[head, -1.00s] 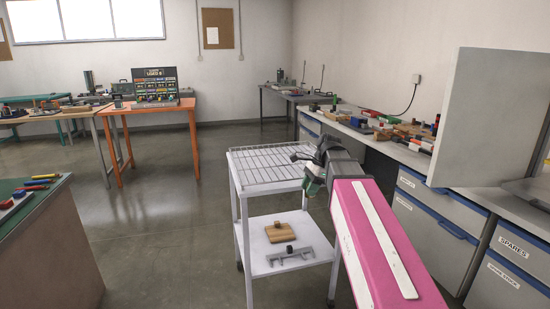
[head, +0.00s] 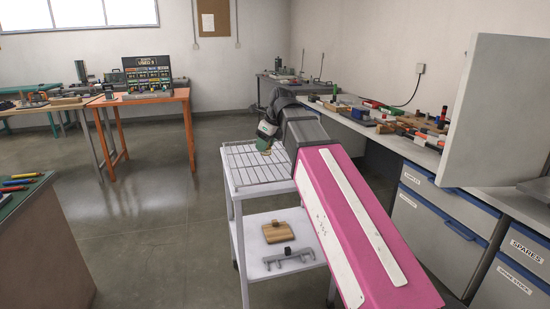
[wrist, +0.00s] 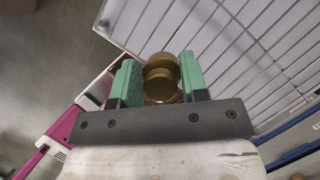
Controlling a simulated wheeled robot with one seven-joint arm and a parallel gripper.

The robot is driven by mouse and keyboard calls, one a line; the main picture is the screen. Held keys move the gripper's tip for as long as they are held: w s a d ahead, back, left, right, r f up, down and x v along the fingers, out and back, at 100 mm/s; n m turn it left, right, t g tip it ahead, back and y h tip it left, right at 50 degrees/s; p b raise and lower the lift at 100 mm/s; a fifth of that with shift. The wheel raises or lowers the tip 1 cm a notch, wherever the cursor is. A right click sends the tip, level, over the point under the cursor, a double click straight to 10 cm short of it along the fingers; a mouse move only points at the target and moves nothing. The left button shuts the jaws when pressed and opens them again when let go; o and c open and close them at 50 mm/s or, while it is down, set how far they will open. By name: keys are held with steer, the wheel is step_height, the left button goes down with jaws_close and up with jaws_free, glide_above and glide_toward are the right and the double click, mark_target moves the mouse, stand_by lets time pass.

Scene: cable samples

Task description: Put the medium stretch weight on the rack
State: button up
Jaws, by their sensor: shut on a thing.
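My gripper (wrist: 159,82) is shut on a brass, rounded, stepped weight (wrist: 162,75), held between two green finger pads in the wrist view. In the head view my gripper (head: 266,138) is over the back right part of the wire rack (head: 243,165), which lies on top of a white cart. The weight is mostly hidden there. In the wrist view the rack (wrist: 240,45) spreads to the upper right, with its edge close to the weight. I cannot tell the height of the weight above the rack. I see no other weight on the rack.
The cart's lower shelf (head: 262,262) holds a wooden block (head: 278,231) and a grey bracket (head: 290,257). A long counter (head: 410,147) with many tools runs along the right. An orange table (head: 150,98) stands behind left. Open floor (head: 140,215) lies left of the cart.

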steer(key=w+d+f, duration=0.1)
steer(key=w, duration=0.1)
steer(key=w+d+f, duration=0.1)
steer(key=w+f, duration=0.1)
steer(key=w+d+f, duration=0.1)
steer(key=w, duration=0.2)
steer(key=shift+f, duration=2.3)
steer(key=o, duration=1.1)
steer(key=shift+f, duration=0.1)
steer(key=shift+c, duration=0.2)
steer(key=v, duration=1.2)
